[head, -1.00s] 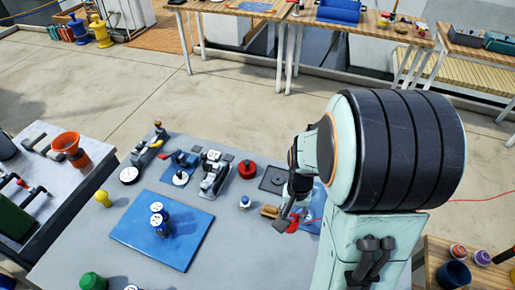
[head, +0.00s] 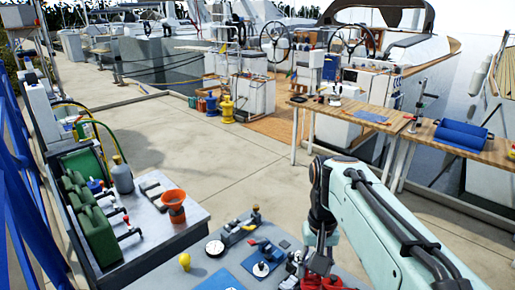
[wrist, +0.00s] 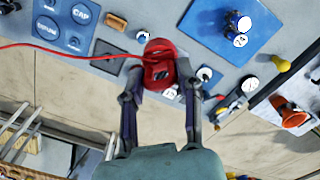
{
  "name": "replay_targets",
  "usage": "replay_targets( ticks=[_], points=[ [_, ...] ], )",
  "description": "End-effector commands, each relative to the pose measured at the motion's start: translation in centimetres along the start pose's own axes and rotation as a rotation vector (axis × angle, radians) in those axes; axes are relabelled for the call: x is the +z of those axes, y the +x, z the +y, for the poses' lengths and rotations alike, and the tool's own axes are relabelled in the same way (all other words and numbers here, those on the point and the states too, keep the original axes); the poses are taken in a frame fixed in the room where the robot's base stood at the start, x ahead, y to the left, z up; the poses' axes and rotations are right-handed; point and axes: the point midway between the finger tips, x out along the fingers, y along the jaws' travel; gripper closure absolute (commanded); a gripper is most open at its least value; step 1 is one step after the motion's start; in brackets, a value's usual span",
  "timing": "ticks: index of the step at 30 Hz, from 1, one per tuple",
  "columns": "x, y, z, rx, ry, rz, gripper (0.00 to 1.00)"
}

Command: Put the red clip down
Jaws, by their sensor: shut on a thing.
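The red clip (wrist: 158,74) is between the two fingers of my gripper (wrist: 160,88) in the wrist view, with a red cable running off to the left. My gripper is shut on it, above the grey bench top. In the head view my gripper (head: 320,264) points down at the bottom edge, with red parts (head: 312,283) under it, cut off by the frame. I cannot tell there how much of the red is the clip. The gap between clip and bench is not clear.
A blue mat (wrist: 219,25) bears a dark fitting with white tops. A blue labelled board (wrist: 70,22), a brown-handled item (wrist: 116,21) and a dark square plate (wrist: 106,57) lie on the bench.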

Motion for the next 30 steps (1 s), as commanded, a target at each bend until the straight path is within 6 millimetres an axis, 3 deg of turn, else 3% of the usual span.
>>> replay_targets(
  ticks=[14,19,22,24,30],
  points=[
    [0.4,0.1,0.1,0.000,-0.032,0.000,0.94],
    [-1.7,0.9,0.0,-0.001,-0.224,-0.004,0.94],
    [-3.0,3.9,-0.3,-0.003,-0.427,-0.009,0.94],
    [-3.1,7.2,-0.8,-0.004,-0.568,-0.013,0.94],
    [-1.1,14.6,-2.2,-0.004,-0.774,-0.009,0.94]
  ],
)
